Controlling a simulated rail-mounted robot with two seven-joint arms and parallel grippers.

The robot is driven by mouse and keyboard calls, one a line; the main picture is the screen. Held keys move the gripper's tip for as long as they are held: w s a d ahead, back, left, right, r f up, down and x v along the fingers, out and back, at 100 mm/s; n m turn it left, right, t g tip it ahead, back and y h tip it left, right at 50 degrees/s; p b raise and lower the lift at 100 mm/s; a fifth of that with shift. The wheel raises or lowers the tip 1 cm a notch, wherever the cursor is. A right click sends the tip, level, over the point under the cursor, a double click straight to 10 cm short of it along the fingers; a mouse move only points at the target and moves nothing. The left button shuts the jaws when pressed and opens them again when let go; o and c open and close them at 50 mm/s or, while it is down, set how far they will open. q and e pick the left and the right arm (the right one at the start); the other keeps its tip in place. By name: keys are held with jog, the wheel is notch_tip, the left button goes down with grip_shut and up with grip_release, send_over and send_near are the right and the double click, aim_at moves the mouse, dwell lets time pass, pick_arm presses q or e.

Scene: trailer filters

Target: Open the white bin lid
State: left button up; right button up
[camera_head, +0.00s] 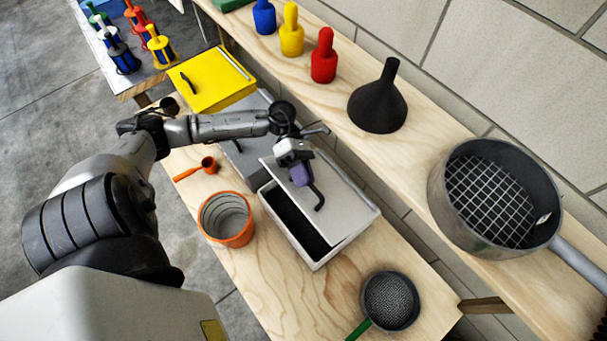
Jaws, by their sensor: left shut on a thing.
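The white bin (313,262) stands on the lower wooden bench in the middle of the view. Its white lid (345,212) is raised along the left side, and a dark gap into the bin shows there. A black handle (319,203) sits on the lid. My left gripper (302,178), with purple on its fingers, is over the lid and shut on the handle; the exact grip is partly hidden by the fingers. My right gripper is not in view.
An orange-rimmed pot (226,219) and an orange scoop (197,168) stand left of the bin. A yellow-lidded bin (212,82) is behind. A green-handled sieve (390,301) lies in front. The upper shelf holds a black funnel (378,98) and a large strainer (495,196).

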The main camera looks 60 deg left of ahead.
pick_arm(q)
grip_shut()
jog(key=shift+w+r, duration=0.3)
jog(key=shift+w, duration=0.05)
jog(key=w+r+n+g+h+b, duration=0.1)
jog(key=w+r+n, duration=0.1)
jog(key=w, duration=0.3)
jog(key=w+a+r+n+g+h+b, duration=0.1)
jog(key=w+r+n+b, duration=0.1)
jog(key=w, duration=0.3)
jog(key=shift+a+r+n, duration=0.15)
jog(key=shift+r+n, duration=0.3)
jog(key=shift+n, duration=0.35)
jog(key=o, duration=0.7)
grip_release()
jog(key=shift+c, duration=0.2)
jog(key=shift+o, duration=0.2)
